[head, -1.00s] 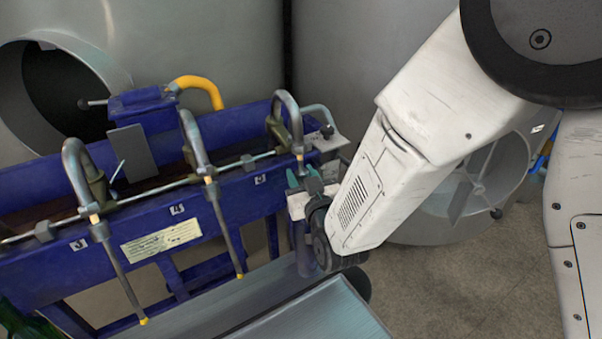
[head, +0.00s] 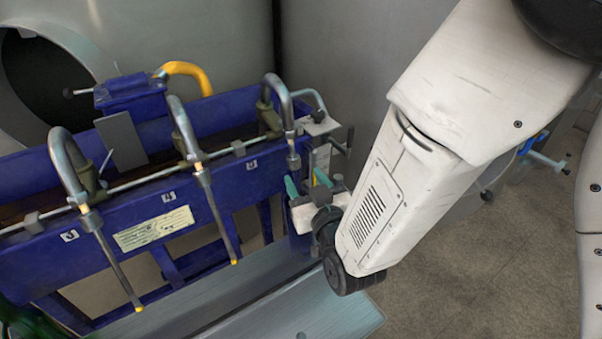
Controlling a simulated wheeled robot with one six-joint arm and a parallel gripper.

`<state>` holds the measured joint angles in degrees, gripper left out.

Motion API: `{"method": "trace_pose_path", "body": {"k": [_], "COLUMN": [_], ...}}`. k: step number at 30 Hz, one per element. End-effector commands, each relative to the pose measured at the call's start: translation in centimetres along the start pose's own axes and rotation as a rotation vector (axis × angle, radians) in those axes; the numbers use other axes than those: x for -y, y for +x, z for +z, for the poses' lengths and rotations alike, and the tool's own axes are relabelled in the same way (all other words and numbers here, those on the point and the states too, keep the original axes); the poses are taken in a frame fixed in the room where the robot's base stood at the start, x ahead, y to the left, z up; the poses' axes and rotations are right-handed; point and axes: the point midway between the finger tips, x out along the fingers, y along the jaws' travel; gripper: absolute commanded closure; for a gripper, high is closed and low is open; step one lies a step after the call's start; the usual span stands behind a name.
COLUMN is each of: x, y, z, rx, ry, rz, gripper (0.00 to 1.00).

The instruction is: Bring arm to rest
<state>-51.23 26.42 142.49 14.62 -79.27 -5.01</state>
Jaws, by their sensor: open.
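My white arm comes in from the upper right in the head view. My gripper (head: 305,185) is at its end, close to the right end of the blue filling machine (head: 185,208). The gripper's teal-tipped fingers stand apart, and I see nothing held between them. The fingers overlap the rightmost filling spout (head: 280,98) and the blue front panel in the picture; whether they touch cannot be told. My wrist partly hides the machine's right end.
Two more curved spouts with long tubes (head: 217,220) hang along the machine's front. A grey metal shelf (head: 345,312) lies below. Large grey tanks (head: 370,60) stand behind. A green bottle (head: 25,322) shows at the lower left. Bare floor (head: 480,270) lies to the right.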

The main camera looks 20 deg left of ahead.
Motion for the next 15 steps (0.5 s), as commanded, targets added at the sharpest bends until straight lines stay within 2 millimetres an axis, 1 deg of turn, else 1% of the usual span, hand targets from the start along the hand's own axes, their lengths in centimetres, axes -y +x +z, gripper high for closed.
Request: {"method": "trace_pose_path", "body": {"k": [12, 14, 15], "x": [-0.02, 0.01, 0.06], "y": [-0.04, -0.04, -0.06], "z": [0.05, 0.40, 0.89], "rx": [0.002, 0.019, 0.043], "ry": [0.001, 0.002, 0.003], "rz": [0.000, -0.001, -0.004], "gripper": [0.49, 0.49, 0.49]}}
